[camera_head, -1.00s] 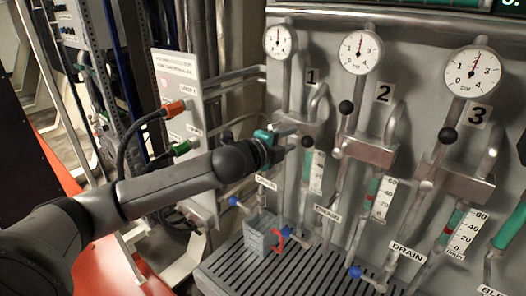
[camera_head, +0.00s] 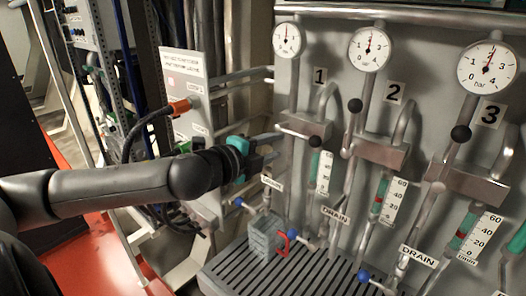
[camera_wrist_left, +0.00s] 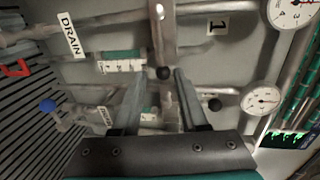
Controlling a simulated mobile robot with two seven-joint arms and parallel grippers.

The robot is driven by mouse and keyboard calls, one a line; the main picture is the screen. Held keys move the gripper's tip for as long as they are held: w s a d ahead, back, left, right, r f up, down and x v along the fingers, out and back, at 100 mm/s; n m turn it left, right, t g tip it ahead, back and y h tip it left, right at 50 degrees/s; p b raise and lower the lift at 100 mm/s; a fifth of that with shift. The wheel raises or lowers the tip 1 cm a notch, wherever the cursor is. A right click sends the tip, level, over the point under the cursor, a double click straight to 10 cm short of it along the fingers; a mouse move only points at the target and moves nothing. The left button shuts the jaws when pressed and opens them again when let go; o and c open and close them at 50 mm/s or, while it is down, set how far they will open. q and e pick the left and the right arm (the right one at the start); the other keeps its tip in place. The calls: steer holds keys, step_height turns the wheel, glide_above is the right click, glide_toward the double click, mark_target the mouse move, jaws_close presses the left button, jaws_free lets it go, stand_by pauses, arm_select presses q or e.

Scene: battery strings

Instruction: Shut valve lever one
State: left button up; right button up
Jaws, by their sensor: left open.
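Valve lever one has a black ball knob (camera_head: 315,142) and lies roughly level, pointing right from its valve body under the number 1 plate (camera_head: 320,76). My left gripper (camera_head: 277,145) is open and empty, a little left of the knob in the head view. In the left wrist view, the knob (camera_wrist_left: 163,73) shows between the two fingertips (camera_wrist_left: 160,80), just beyond them; I see no contact. Lever two's knob (camera_wrist_left: 215,104) shows to the right of the fingers there. My right gripper is not in view.
Lever two (camera_head: 354,105) and lever three (camera_head: 461,133) stand upright on the panel to the right. Gauge one (camera_head: 288,39) is above. A grey block (camera_head: 263,236) with a red handle stands on the slatted grate (camera_head: 290,270) below. A cabinet with an orange plug (camera_head: 180,108) is left.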

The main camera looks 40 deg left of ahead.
arm_select(q)
steer(key=shift+p+v, duration=0.85)
steer(key=shift+v, duration=0.9)
steer(key=shift+d, duration=0.15)
